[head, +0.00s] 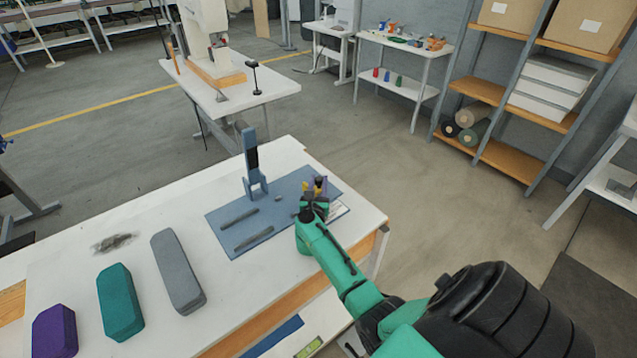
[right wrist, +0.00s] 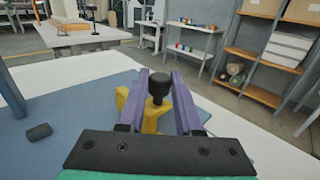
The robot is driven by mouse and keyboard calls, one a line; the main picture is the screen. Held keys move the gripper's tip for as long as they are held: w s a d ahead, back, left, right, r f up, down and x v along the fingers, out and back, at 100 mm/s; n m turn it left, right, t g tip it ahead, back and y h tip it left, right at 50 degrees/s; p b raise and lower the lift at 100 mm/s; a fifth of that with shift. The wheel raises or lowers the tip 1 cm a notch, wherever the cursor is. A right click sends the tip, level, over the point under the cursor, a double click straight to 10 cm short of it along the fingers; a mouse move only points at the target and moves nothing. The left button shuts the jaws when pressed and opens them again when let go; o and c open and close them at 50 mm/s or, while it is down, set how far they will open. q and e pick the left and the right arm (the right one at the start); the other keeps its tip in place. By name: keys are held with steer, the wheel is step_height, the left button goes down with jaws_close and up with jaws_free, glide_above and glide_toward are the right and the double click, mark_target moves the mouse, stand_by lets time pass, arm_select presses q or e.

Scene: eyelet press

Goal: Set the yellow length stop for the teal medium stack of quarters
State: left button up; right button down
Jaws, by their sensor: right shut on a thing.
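The yellow length stop (right wrist: 131,101) with its black knob (right wrist: 158,85) stands at the right part of the blue press plate (head: 225,222). My right gripper (right wrist: 161,90) has purple fingers on both sides of the knob and is shut on it. In the head view the right gripper (head: 316,190) covers most of the stop. The teal medium stack (head: 120,302) lies on the white table at the left front, between a purple stack (head: 53,330) and a longer grey stack (head: 177,271). My left gripper is not in view.
The blue-grey press (head: 252,165) rises from the back of the plate. Two dark bars (head: 254,237) lie on the plate, with a small dark cylinder (right wrist: 38,132) near the press. The white table top is clear between stacks and plate.

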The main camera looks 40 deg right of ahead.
steer(key=shift+a+f, duration=0.1)
steer(key=shift+a, duration=0.05)
stand_by(0.4)
steer(key=a, duration=0.2)
steer(key=shift+a, duration=0.55)
steer(key=c, duration=0.6)
jaws_free()
steer(key=shift+s+d, duration=0.1)
steer(key=shift+d, duration=0.1)
steer(key=shift+a, duration=0.1)
